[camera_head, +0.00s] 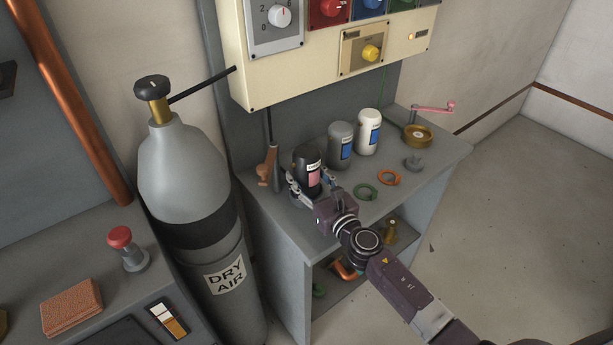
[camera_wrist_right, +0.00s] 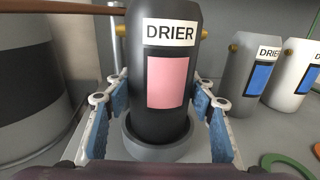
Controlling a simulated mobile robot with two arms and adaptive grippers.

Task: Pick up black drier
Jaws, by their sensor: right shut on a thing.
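The black drier (camera_head: 308,164) stands upright on the grey bench, with a pink label and the word DRIER on its front. In the right wrist view the black drier (camera_wrist_right: 167,80) sits in a round grey base ring. My right gripper (camera_head: 316,187) has its fingers on both sides of the drier; it is shut on it. The blue finger pads also show in the right wrist view (camera_wrist_right: 160,118). The drier's lower back is hidden. My left gripper is not in view.
A grey drier (camera_head: 340,146) and a white drier (camera_head: 368,133) stand to the right. Green (camera_head: 365,192) and orange (camera_head: 388,178) rings lie on the bench (camera_head: 425,173). A gas cylinder (camera_head: 185,165) stands left. A control panel (camera_head: 320,50) overhangs the back.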

